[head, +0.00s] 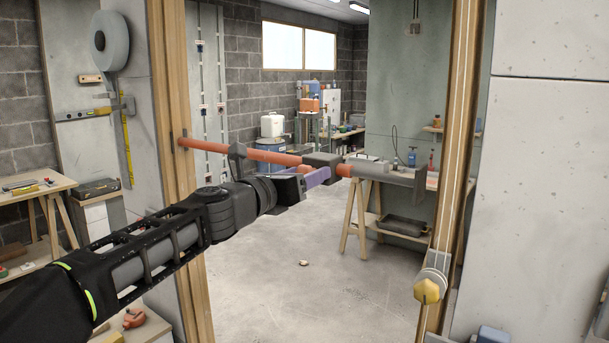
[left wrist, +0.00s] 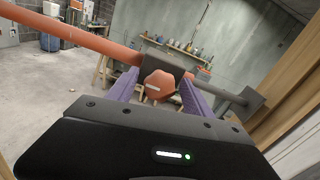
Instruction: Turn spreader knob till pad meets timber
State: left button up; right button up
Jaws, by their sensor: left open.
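The spreader (head: 262,155) is an orange bar spanning the doorway, its left end at the left timber (head: 170,110). A grey rod comes out of its right side and carries a flat grey pad (head: 420,187). In the head view a gap shows between the pad and the right timber (head: 455,140). The pad also shows in the left wrist view (left wrist: 250,99). The orange knob (left wrist: 159,86) sits under the dark housing (left wrist: 160,63). My left gripper (head: 318,178) is open, its purple fingers on either side of the knob; contact cannot be told. My right gripper is out of view.
A yellow knob on a grey fitting (head: 428,289) sits low on the right timber. A trestle table (head: 365,210) stands beyond the doorway, and a workbench (head: 35,190) stands at the left. The concrete floor between is mostly clear.

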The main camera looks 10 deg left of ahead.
pick_arm(q)
grip_shut()
dwell(0.5)
jog(key=shift+f, duration=0.1)
